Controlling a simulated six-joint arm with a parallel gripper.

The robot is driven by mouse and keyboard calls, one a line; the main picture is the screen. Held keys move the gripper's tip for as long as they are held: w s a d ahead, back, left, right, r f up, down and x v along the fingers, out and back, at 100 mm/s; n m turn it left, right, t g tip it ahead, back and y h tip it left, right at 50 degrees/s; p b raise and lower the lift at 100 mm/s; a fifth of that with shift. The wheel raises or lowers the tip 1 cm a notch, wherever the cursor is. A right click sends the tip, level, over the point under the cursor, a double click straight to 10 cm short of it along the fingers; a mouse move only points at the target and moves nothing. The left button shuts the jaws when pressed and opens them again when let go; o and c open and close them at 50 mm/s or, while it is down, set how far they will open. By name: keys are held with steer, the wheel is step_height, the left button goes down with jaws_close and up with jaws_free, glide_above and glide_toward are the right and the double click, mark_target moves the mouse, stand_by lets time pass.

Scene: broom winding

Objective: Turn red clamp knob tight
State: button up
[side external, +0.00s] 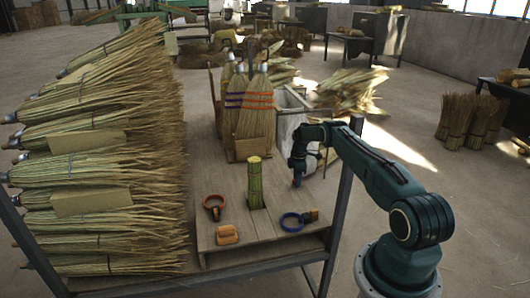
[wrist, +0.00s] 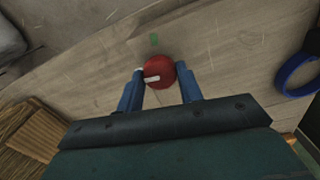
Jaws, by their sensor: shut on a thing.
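The red clamp knob (wrist: 160,80) is a small round red disc with a white pointer mark, seen from above in the wrist view. My gripper (wrist: 161,71) has its two blue fingers on either side of the knob, shut on it. The white mark points left, towards the left finger. A small green mark (wrist: 154,39) is on the wooden board just beyond the knob. In the side view, my gripper (side external: 297,181) points down at the right part of the board, and the knob is mostly hidden there.
Brooms (side external: 255,110) stand behind. Broom heads (side external: 100,150) are piled at left.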

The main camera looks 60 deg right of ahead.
steer(key=m, duration=0.9)
steer(key=shift+m, duration=0.3)
steer(key=m, duration=0.4)
steer(key=shift+m, duration=2.3)
steer(key=o, duration=1)
steer(key=shift+r, duration=0.1)
step_height(320, 180, up, 14)
